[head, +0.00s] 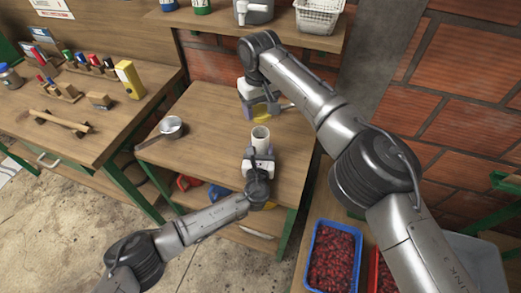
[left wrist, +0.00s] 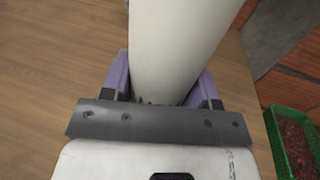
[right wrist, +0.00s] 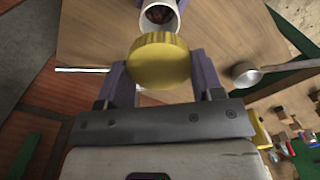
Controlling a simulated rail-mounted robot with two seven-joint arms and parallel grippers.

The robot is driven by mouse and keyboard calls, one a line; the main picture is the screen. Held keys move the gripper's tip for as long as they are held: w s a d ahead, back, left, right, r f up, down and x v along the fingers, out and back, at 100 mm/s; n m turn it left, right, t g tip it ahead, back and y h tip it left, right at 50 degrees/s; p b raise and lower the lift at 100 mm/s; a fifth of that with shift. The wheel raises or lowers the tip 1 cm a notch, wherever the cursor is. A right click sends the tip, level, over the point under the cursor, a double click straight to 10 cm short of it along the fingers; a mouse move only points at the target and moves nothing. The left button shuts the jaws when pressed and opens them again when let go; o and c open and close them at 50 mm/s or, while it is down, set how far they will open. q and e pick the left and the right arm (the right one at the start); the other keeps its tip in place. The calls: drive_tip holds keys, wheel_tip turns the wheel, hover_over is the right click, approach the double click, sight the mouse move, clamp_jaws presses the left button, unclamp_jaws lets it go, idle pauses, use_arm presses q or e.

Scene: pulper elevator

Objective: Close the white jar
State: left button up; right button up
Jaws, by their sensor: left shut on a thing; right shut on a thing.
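The white jar (head: 261,138) stands open and upright on the wooden table in the head view. My left gripper (head: 260,158) is shut on it from the near side; the left wrist view shows the jar's white wall (left wrist: 178,45) between the purple fingers (left wrist: 163,90). My right gripper (head: 262,106) is shut on a yellow lid (head: 263,113), held beyond and above the jar, apart from it. In the right wrist view the round yellow lid (right wrist: 159,60) sits between the fingers (right wrist: 160,75), with the jar's open mouth (right wrist: 158,14) and dark reddish contents beyond it.
A metal saucepan (head: 171,126) sits on the table's left part. A shelf behind holds a grey jug (head: 254,12) and a white basket (head: 318,15). A blue crate of red berries (head: 332,258) stands at lower right. The table between saucepan and jar is clear.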

sight(260, 128)
use_arm(q)
drive_tip(key=c, duration=0.6)
drive_tip(key=shift+c, duration=0.2)
use_arm(e)
drive_tip(key=shift+f, duration=2.5)
drive_tip(key=shift+f, duration=0.15)
drive_tip(key=shift+f, duration=0.7)
drive_tip(key=shift+f, duration=0.6)
